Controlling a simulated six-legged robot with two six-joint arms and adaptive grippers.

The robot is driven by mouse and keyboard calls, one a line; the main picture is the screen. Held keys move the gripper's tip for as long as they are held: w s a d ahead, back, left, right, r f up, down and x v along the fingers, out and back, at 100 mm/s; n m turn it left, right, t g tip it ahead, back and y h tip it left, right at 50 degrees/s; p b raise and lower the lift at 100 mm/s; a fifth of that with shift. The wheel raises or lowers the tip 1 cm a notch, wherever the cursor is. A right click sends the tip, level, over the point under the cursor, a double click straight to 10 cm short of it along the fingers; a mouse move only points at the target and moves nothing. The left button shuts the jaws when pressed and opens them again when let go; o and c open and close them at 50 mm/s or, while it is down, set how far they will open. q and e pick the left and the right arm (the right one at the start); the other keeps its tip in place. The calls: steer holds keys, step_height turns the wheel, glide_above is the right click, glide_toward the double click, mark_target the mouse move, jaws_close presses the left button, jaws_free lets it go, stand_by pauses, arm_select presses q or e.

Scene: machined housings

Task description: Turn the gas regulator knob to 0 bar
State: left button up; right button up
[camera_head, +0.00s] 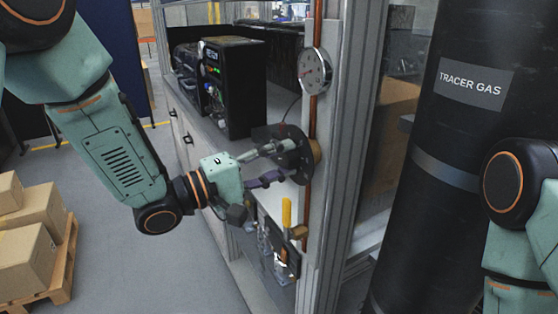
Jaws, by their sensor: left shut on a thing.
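The gas regulator knob (300,158) is a dark round knob in front of a brass body on a copper pipe. It is right of centre in the head view. My left gripper (284,160) reaches it from the left and is shut on it, with one finger across its upper part and one lower down. The fingers cover part of the knob, and I see no readable marks on it. The round white pressure gauge (315,71) sits above the knob on the same pipe. Its reading is too small to tell. My right gripper is out of view.
A yellow valve handle (286,213) stands just below the knob. A black device (236,86) with small lights is on the bench behind. A large black tracer gas cylinder (440,130) stands at the right. Cardboard boxes (28,215) lie on a pallet at lower left.

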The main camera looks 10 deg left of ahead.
arm_select(q)
steer(key=shift+w+r+n, duration=0.15)
steer(key=shift+r+n, duration=0.15)
steer(key=shift+n, duration=0.7)
steer(key=o, duration=1.2)
steer(key=shift+f, duration=0.25)
steer(key=shift+c, duration=0.2)
steer(key=v, duration=1.2)
steer(key=shift+d, duration=0.1)
